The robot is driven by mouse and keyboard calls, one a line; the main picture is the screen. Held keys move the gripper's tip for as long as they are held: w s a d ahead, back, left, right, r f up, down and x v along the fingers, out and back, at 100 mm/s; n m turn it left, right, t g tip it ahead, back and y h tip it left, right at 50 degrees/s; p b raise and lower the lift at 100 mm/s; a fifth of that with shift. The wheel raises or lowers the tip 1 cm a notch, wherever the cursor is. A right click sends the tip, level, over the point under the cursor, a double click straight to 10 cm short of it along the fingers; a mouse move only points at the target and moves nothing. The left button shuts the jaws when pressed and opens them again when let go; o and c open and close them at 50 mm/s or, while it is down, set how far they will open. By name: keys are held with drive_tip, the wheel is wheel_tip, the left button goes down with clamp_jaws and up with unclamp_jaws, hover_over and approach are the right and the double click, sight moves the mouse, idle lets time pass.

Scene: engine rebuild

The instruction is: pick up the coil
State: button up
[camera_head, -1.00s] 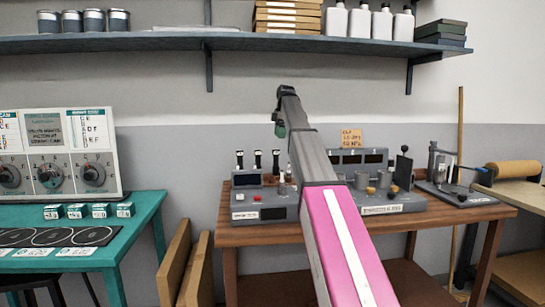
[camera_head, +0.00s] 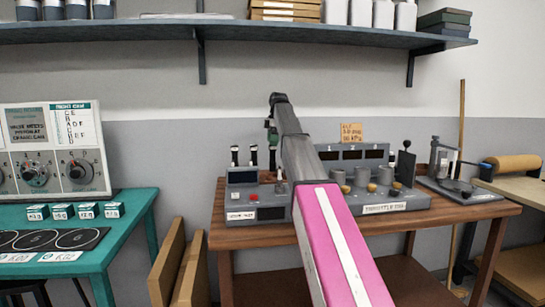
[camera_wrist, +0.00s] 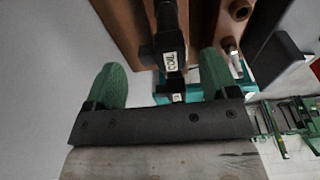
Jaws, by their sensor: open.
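A dark coil (camera_wrist: 171,42) with a white label reading "COIL" shows upright in the wrist view, between my two green fingers as seen there. My gripper (camera_wrist: 160,82) is open, with a finger on either side of the coil in the picture; I cannot tell whether either touches it. In the head view my gripper (camera_head: 271,135) is seen from behind, over the left part of a grey test unit (camera_head: 258,213). Several slim black pieces with pale bands, such as one (camera_head: 235,156), stand there; my arm partly covers that row.
The unit stands on a brown wooden bench (camera_head: 450,215). A grey control box with knobs (camera_head: 400,203) and a small press (camera_head: 440,170) are to the right. A teal table (camera_head: 120,225) is left. A shelf (camera_head: 300,36) runs above.

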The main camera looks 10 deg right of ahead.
sight(272, 148)
drive_tip(key=f, duration=0.4)
drive_tip(key=shift+s+a+f, duration=0.15)
drive_tip(key=shift+a+f, duration=0.1)
drive_tip(key=shift+a, duration=0.05)
drive_tip(key=c, duration=1.1)
drive_tip(key=shift+o, duration=0.2)
drive_tip(key=shift+r, duration=0.1)
